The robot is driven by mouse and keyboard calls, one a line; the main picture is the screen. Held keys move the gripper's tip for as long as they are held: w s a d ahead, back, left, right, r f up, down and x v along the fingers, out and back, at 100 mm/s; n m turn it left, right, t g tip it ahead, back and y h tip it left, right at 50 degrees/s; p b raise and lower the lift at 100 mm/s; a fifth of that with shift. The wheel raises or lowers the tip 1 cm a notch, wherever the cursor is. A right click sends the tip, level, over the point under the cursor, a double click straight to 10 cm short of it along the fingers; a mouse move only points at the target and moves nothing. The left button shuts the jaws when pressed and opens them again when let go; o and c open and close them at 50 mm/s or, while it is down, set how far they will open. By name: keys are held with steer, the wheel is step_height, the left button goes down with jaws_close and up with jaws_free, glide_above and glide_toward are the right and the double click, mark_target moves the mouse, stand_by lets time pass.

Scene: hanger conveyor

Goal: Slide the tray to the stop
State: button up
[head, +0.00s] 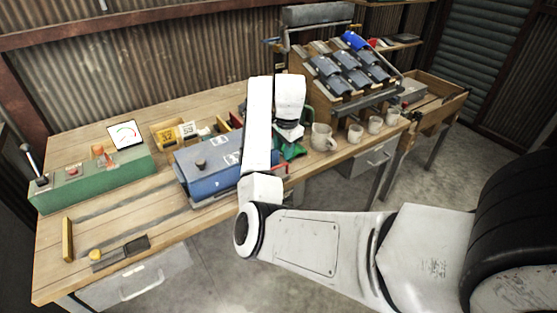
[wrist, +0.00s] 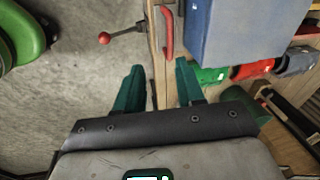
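A blue box-like tray (head: 208,168) with a dark knob on top sits on the wooden bench, at the right end of a grooved track. It also shows in the wrist view (wrist: 240,30). A red handle (wrist: 167,32) stands out beside it. My gripper (wrist: 160,88) is open and empty. Its green fingers are apart, with the bench edge between them in the wrist view and the red handle ahead, untouched. In the head view my arm partly hides the gripper (head: 292,152) and the tray's right end. A wooden bar (head: 67,240) at the bench's left end may be the stop.
A green control box (head: 95,178) stands at the back left. Yellow bins (head: 178,133) sit behind the tray. Several mugs (head: 322,137) line the bench to the right. A red-knobbed lever (wrist: 104,38) juts past the bench edge. The grooved track left of the tray looks clear.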

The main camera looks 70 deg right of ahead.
steer(key=shift+m+y, duration=0.3)
steer(key=shift+m, duration=0.4)
steer(key=f, duration=0.3)
steer(key=w+d+f, duration=0.1)
steer(key=f, duration=0.2)
steer(key=w+d+f, duration=0.1)
steer(key=f, duration=0.1)
steer(key=shift+w+d+f, duration=0.2)
steer(key=shift+w+f, duration=0.05)
steer(key=shift+f, duration=0.15)
steer(key=shift+c, duration=0.5)
jaws_close()
